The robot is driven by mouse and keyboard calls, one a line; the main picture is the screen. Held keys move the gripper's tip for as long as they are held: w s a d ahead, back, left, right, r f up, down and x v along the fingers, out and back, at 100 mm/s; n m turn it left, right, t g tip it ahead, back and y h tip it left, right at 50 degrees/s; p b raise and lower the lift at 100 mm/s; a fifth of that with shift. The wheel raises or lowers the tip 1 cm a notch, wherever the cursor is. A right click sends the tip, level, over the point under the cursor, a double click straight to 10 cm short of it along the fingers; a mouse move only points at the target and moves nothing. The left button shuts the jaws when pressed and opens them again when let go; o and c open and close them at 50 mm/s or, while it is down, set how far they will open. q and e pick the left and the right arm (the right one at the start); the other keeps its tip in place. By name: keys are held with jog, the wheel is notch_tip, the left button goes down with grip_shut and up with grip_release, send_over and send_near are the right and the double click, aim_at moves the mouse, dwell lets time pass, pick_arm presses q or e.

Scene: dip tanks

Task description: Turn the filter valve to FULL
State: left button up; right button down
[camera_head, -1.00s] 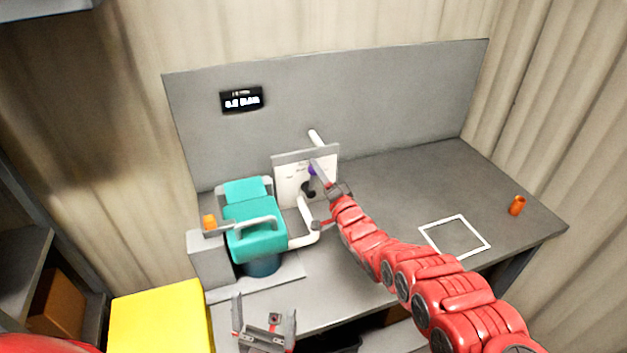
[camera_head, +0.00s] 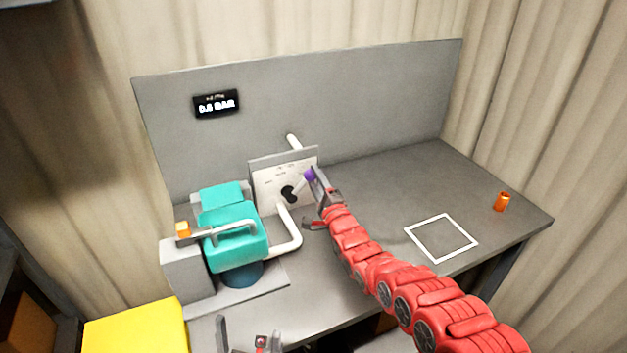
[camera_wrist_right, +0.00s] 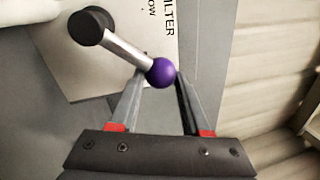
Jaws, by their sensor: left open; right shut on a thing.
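The filter valve has a black hub (camera_head: 291,194) on a white panel (camera_head: 266,199) and a light metal lever ending in a purple knob (camera_head: 309,174). The lever points up and to the right from the hub. My right gripper (camera_head: 316,181) is shut on the purple knob. In the right wrist view, the knob (camera_wrist_right: 160,72) sits between the fingertips and the panel shows the word FILTER, partly cropped. The FULL mark is not readable. My left gripper (camera_head: 248,342) is open and empty at the bottom edge, partly cut off.
A teal pump (camera_head: 235,245) with a handle stands left of the panel, with a white pipe (camera_head: 290,240) beside it. A small display (camera_head: 217,104) on the back board shows a blurred BAR reading. An orange cylinder (camera_head: 502,202) and a white square outline (camera_head: 441,238) are on the clear right side.

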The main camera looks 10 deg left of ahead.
jog(key=shift+s+a+f, duration=0.15)
jog(key=shift+a+f, duration=0.1)
jog(key=shift+f, duration=0.05)
jog(key=c, duration=0.6)
grip_release()
jog(key=shift+o, duration=1)
jog(key=shift+r, duration=0.15)
jog(key=shift+d, duration=0.1)
jog(key=shift+d, duration=0.15)
jog(key=p+v, duration=0.7)
jog(key=v, duration=1)
